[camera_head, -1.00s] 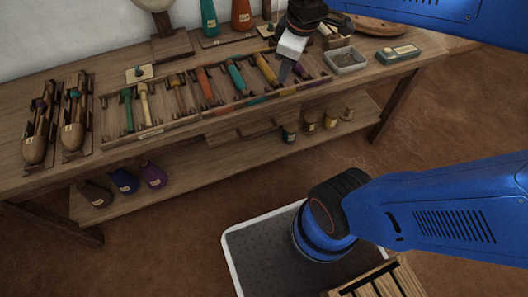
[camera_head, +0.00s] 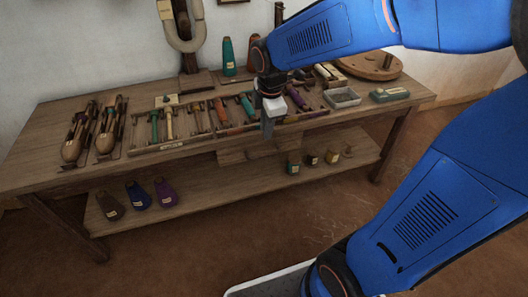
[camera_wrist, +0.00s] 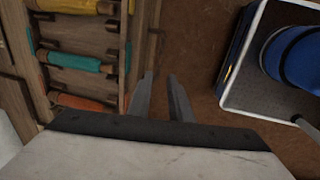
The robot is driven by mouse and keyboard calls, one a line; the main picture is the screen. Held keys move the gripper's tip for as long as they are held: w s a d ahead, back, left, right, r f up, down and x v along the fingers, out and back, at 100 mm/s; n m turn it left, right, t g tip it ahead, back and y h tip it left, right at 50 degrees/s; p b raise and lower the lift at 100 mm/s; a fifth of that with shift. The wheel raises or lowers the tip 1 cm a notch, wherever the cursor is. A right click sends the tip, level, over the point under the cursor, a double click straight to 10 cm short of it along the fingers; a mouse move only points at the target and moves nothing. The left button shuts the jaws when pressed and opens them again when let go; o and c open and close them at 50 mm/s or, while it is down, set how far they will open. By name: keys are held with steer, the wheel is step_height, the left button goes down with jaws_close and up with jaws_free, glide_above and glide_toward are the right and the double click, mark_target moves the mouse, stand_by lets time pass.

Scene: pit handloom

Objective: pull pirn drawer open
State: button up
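A wooden drawer-like front (camera_head: 245,148) shows under the middle of the bench's front edge; I take it as the pirn drawer. It looks shut or nearly so, and my gripper partly covers its surroundings. My gripper (camera_head: 267,130) points down at the bench's front edge, just above and in front of this wood. In the wrist view, its two fingers (camera_wrist: 162,90) are apart with only brown floor visible between them. The bench's front edge lies just left of them. I cannot tell whether a finger touches the drawer, and no handle is clear.
Racks of coloured pirns (camera_head: 172,125) lie on the bench (camera_head: 62,110), with two shuttles (camera_head: 75,140) at left. A grey tray (camera_head: 342,97) and green box (camera_head: 389,94) stand at right. The lower shelf (camera_head: 225,180) holds bottles and small jars.

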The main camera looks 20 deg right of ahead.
mark_target(264, 156)
steer(key=f, duration=0.4)
steer(key=w+f, duration=0.1)
steer(key=f, duration=0.3)
steer(key=w+f, duration=0.1)
steer(key=f, duration=0.3)
steer(key=shift+w+f, duration=0.15)
steer(key=shift+f, duration=0.1)
jaws_close()
